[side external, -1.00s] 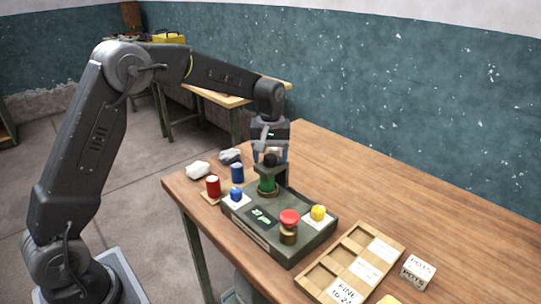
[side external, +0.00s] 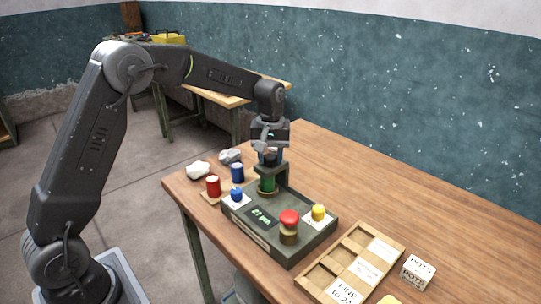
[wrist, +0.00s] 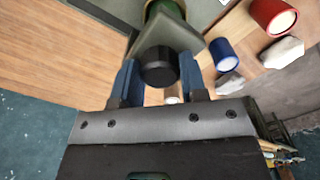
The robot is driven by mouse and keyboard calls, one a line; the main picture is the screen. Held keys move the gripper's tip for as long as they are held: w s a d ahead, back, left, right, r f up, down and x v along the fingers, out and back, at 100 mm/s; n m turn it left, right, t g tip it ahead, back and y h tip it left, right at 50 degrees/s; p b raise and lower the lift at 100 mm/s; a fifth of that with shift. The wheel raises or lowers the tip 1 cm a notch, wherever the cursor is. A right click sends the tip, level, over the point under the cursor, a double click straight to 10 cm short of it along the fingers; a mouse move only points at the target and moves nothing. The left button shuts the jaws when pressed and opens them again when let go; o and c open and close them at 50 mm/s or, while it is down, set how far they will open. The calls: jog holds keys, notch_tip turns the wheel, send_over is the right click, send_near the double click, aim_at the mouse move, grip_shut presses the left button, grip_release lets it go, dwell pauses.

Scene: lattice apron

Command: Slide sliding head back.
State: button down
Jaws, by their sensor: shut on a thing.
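The sliding head (side external: 270,168) is a dark block on the upright at the back of the grey tester (side external: 291,244). A green cylinder (side external: 267,184) stands directly below it. In the wrist view, the head (wrist: 171,36) carries a round black knob (wrist: 159,66). My gripper (side external: 270,158) points down over the head. Its blue fingers (wrist: 158,80) are shut on the knob from both sides in the wrist view. The tester's small display (side external: 261,216) shows a reading in µm.
Red (side external: 213,186) and dark blue (side external: 237,173) cylinders and crumpled white cloths (side external: 198,170) lie to the left. A wooden tray (side external: 318,278) and a labelled block (side external: 417,272) are at right.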

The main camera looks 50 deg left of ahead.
jog(key=d, duration=0.9)
jog(key=shift+d, duration=0.1)
jog(key=c, duration=0.7)
grip_release()
jog(key=shift+o, duration=0.2)
jog(key=shift+r, duration=0.1)
notch_tip(320, 180, up, 14)
